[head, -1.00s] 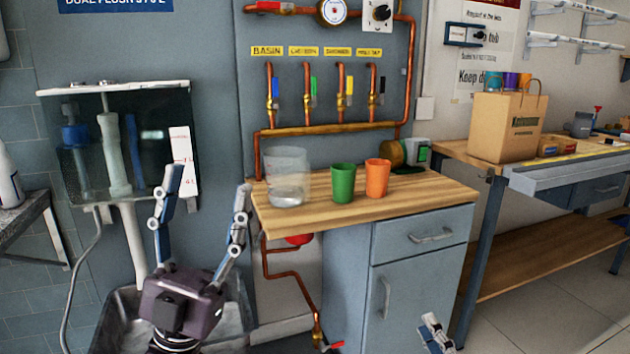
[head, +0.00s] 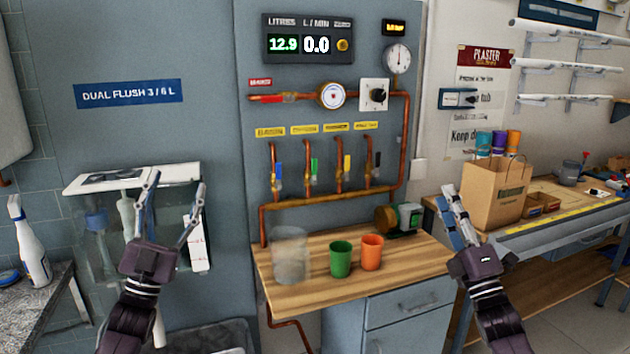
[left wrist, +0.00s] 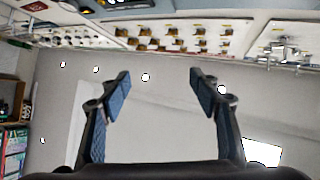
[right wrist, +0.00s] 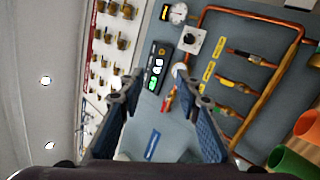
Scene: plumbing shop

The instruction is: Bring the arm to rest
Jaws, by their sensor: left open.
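My left gripper (head: 176,187) is raised in front of the glass cistern (head: 105,245) at the left. Its two fingers stand apart with nothing between them, and the left wrist view (left wrist: 160,76) shows the same empty gap. My right gripper (head: 449,200) is raised at the right, in front of the gap between the wooden counter and the workbench. In the head view its fingers overlap, but the right wrist view (right wrist: 156,76) shows them apart and empty.
A clear jug (head: 289,255), a green cup (head: 340,258) and an orange cup (head: 372,252) stand on the wooden counter (head: 310,293). Copper pipes (head: 330,198) with valves run behind. A paper bag (head: 492,195) stands on the right workbench. A spray bottle (head: 30,245) is at far left.

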